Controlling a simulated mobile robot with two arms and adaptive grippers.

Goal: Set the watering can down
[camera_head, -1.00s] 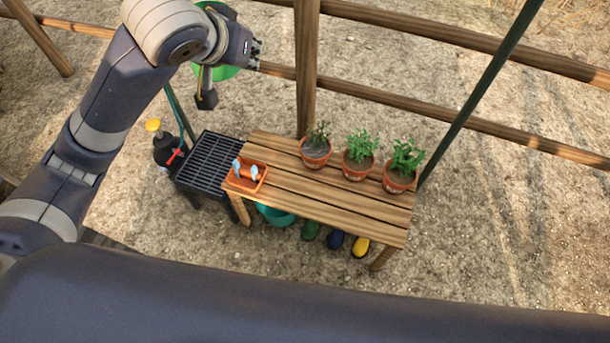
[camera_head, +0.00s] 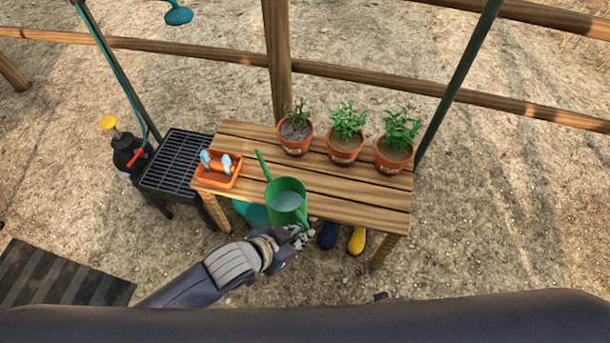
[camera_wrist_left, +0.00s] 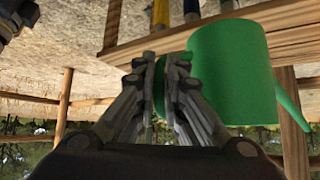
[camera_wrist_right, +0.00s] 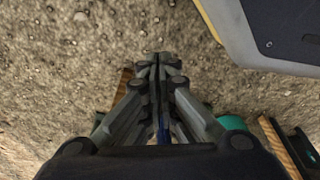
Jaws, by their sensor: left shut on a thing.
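The green watering can (camera_head: 288,203) is upright, with water visible inside and its spout pointing back and left over the bench. It overlaps the front edge of the wooden slatted bench (camera_head: 345,209); I cannot tell whether it touches the boards. My left gripper (camera_head: 300,236) is shut on the can at its near side. In the left wrist view, the can (camera_wrist_left: 232,75) is just right of my left gripper's closed fingers (camera_wrist_left: 160,62). My right gripper (camera_wrist_right: 155,62) has its fingers together and looks empty in the right wrist view, pointing over the ground.
Several potted plants, one of them in this pot (camera_head: 345,148), line the bench's back edge. An orange tray (camera_head: 220,180) with blue-handled tools is at its left end. A black slatted stand (camera_head: 176,160) adjoins the left side. Boots (camera_head: 357,240) stand below. The bench's right-middle is clear.

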